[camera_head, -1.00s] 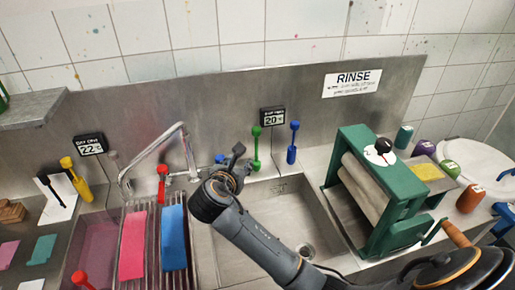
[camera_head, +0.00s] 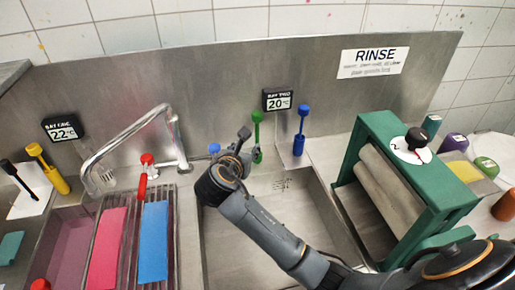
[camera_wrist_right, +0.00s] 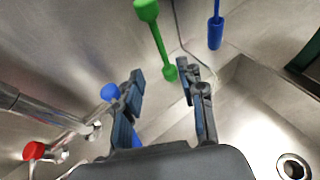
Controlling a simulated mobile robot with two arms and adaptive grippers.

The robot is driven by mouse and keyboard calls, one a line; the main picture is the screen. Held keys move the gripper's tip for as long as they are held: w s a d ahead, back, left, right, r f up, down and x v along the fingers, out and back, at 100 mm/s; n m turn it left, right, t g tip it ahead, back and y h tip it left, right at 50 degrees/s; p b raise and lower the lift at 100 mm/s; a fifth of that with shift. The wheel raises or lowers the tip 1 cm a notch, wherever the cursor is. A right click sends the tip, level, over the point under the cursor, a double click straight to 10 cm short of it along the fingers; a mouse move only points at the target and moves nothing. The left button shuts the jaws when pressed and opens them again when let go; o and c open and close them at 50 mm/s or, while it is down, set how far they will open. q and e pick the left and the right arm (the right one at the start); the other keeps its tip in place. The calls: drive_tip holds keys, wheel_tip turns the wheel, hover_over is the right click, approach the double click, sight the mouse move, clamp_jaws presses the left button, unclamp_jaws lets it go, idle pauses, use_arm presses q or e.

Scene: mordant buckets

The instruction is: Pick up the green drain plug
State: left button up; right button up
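The green drain plug (camera_head: 257,132) stands upright at the sink's back ledge, a thin rod with a knob on top and a wider foot. My right gripper (camera_head: 243,146) is just left of it and in front of it in the head view. In the right wrist view the plug (camera_wrist_right: 157,38) leans across the picture, and its foot shows between the two fingertips of my right gripper (camera_wrist_right: 163,76). The fingers are apart. I see no clear contact with the plug. My left gripper is in neither view.
A similar blue plug (camera_head: 301,130) stands to the right. A small blue knob (camera_head: 214,149) and the metal faucet (camera_head: 130,138) with a red knob are to the left. The green roller wringer (camera_head: 462,205) stands right of the sink basin (camera_head: 232,262).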

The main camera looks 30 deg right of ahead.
sight(257, 136)
drive_tip(key=x, duration=0.4)
drive_tip(key=f+x, duration=0.1)
drive_tip(key=x, duration=0.3)
drive_tip(key=shift+p, duration=0.35)
drive_tip(key=shift+x, duration=0.8)
drive_tip(key=p+x, duration=0.1)
drive_tip(key=x, duration=0.3)
drive_tip(key=shift+w, duration=0.25)
drive_tip(key=shift+c, duration=1)
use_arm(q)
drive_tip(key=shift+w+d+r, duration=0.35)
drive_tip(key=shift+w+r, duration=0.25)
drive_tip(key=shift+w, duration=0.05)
use_arm(e)
clamp_jaws()
